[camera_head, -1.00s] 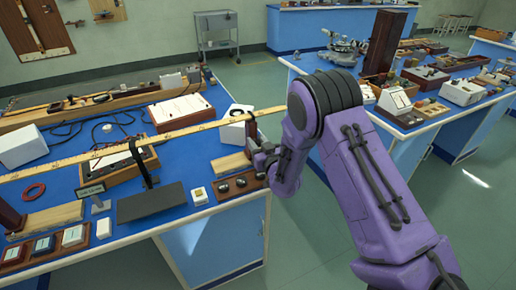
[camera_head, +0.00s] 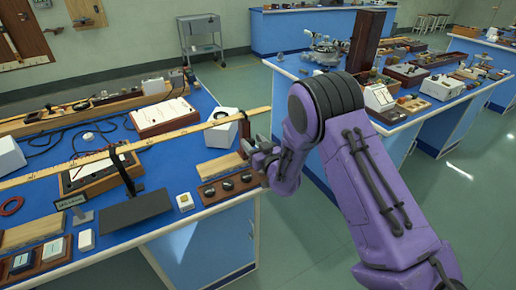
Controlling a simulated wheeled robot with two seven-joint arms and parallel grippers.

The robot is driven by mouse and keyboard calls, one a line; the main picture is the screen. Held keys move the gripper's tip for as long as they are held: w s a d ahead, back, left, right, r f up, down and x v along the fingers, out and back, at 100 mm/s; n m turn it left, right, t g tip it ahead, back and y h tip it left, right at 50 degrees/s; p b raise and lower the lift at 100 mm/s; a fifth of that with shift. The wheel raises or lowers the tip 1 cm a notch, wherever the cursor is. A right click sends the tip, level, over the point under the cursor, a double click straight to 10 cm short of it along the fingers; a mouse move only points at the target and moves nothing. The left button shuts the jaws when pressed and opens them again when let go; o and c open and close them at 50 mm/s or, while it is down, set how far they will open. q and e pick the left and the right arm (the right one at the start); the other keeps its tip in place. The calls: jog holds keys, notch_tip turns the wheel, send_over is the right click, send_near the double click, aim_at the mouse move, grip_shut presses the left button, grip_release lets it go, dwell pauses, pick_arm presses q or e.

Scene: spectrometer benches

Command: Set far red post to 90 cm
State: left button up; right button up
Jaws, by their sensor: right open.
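A long yellow measuring rule (camera_head: 190,131) runs across the blue bench from the left edge to its right end. A thin dark upright piece (camera_head: 243,125) stands at the rule near that end, just beside my right gripper. I cannot tell whether it is the far red post; no post shows clearly red. My right gripper (camera_head: 250,150) is open at the bench's right end, just below the rule. Its own wrist and fingers hide part of that spot, and contact with the dark piece cannot be told. My left gripper is out of view.
A wooden block (camera_head: 221,166) and a dark tray of round pieces (camera_head: 226,187) lie in front of my right gripper. An aisle separates this bench from another blue bench (camera_head: 420,115).

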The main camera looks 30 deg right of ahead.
jog(key=s+b, duration=0.2)
jog(key=s, duration=0.7)
jog(key=shift+s+a, duration=0.25)
jog(key=s+a+f+m+g+h, duration=0.15)
jog(key=s+f+g, duration=0.35)
jog(key=s+f, duration=0.65)
jog(key=s+a+f+m+g, duration=0.25)
jog(key=s+f+g, duration=0.4)
jog(key=f, duration=0.75)
jog(key=s+a+f+m+g, duration=0.1)
jog(key=s+f+m+g, duration=0.1)
jog(key=s, duration=1.2)
notch_tip(320, 180, down, 2)
jog(key=shift+a+f+g+h, duration=0.2)
jog(key=shift+a+g+h, duration=0.15)
jog(key=shift+g, duration=0.3)
jog(key=shift+w, duration=0.1)
